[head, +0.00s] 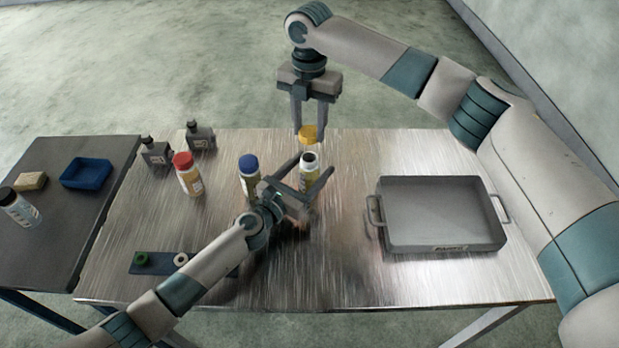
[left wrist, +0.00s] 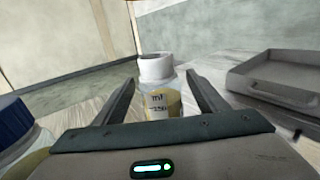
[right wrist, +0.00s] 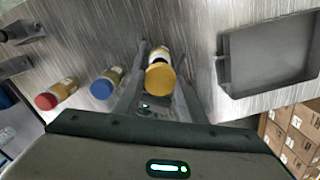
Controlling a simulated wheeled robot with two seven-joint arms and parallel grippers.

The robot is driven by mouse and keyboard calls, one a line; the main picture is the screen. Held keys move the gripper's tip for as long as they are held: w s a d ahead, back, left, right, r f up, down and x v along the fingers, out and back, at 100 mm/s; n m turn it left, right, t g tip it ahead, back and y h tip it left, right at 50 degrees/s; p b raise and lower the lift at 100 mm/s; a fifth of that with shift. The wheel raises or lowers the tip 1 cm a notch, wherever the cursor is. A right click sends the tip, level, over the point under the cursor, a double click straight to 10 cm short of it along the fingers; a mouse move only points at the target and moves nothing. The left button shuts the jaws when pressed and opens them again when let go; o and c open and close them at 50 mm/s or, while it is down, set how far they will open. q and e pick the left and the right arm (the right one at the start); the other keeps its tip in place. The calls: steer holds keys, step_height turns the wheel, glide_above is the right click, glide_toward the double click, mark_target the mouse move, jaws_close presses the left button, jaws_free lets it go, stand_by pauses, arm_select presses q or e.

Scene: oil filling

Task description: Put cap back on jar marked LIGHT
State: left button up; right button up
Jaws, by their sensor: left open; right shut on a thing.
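The uncapped jar (head: 309,172) stands upright on the metal table, with a dark open mouth, white neck and yellowish contents. My left gripper (head: 317,163) is open, with its fingers on either side of this jar. The left wrist view shows the jar (left wrist: 160,100) between the fingers, apart from both; its label is too small to read surely. My right gripper (head: 309,126) points down and is shut on the yellow cap (head: 308,134), just above and slightly behind the jar mouth in the head view. The right wrist view shows the cap (right wrist: 160,81) partly covering the jar (right wrist: 157,58).
A blue-capped jar (head: 249,178) stands left of the open jar, close to my left gripper. A red-capped jar (head: 188,174) and two dark bottles (head: 156,152) stand farther left. A grey tray (head: 445,215) is at right.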

arm_select(q)
steer(key=c, duration=1.6)
arm_select(e)
glide_above(309, 157)
steer(key=shift+f, duration=2.5)
steer(key=shift+f, duration=0.9)
arm_select(q)
jaws_close()
arm_select(e)
steer(key=shift+f, duration=0.55)
